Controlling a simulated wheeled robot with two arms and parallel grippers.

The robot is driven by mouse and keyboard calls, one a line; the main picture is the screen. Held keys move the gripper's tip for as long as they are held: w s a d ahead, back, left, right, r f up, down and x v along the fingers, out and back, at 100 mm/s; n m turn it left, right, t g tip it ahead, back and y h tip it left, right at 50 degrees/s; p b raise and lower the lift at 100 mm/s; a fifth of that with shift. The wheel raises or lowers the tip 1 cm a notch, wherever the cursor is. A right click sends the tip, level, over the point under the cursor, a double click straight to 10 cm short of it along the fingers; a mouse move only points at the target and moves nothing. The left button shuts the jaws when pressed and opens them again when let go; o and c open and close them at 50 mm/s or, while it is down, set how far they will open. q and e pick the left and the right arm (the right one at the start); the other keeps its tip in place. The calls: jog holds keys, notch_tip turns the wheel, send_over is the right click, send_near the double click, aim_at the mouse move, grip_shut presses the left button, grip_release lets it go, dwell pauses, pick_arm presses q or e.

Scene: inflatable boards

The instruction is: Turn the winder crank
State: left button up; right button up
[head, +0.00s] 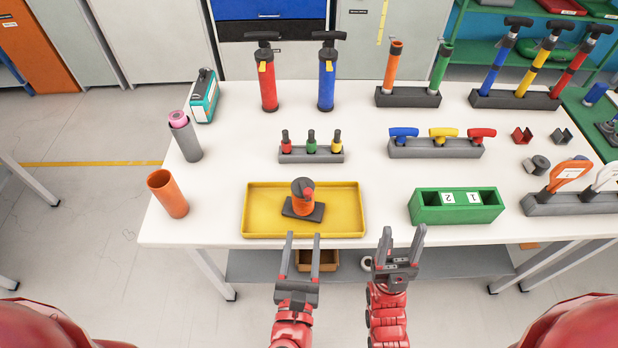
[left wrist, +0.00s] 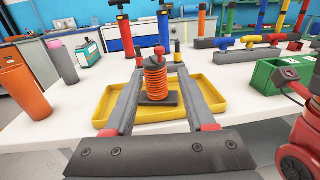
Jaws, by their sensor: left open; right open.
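The winder (head: 302,199) stands upright on a dark base in the yellow tray (head: 262,212). It has an orange wound body, a dark top and a small red crank knob (head: 308,193). In the left wrist view the winder (left wrist: 156,82) shows between the fingers of my left gripper, with its red knob (left wrist: 159,50) on top. My left gripper (head: 301,236) is open and empty at the tray's front edge, apart from the winder. My right gripper (head: 402,232) is open and empty, right of the tray at the table's front edge.
A green two-slot box (head: 425,212) stands right of the tray. An orange cup (head: 168,194) and a grey tube (head: 184,138) stand on the left. A small rack (head: 311,155) with handles stands behind the tray. Pumps and more racks fill the back. Bare tabletop lies between tray and green box.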

pick_arm(q)
jog(key=w, duration=0.2)
jog(key=p, duration=0.6)
send_near(309, 181)
jog(key=w+r, duration=0.1)
jog(key=w, duration=0.1)
jog(key=w+r, duration=0.1)
jog(key=w, duration=0.1)
jog(key=w+d+r, duration=0.1)
jog(key=w, duration=0.1)
jog(key=shift+w+r, duration=0.25)
jog(key=shift+w, duration=0.6)
jog(key=shift+f, duration=0.1)
grip_shut()
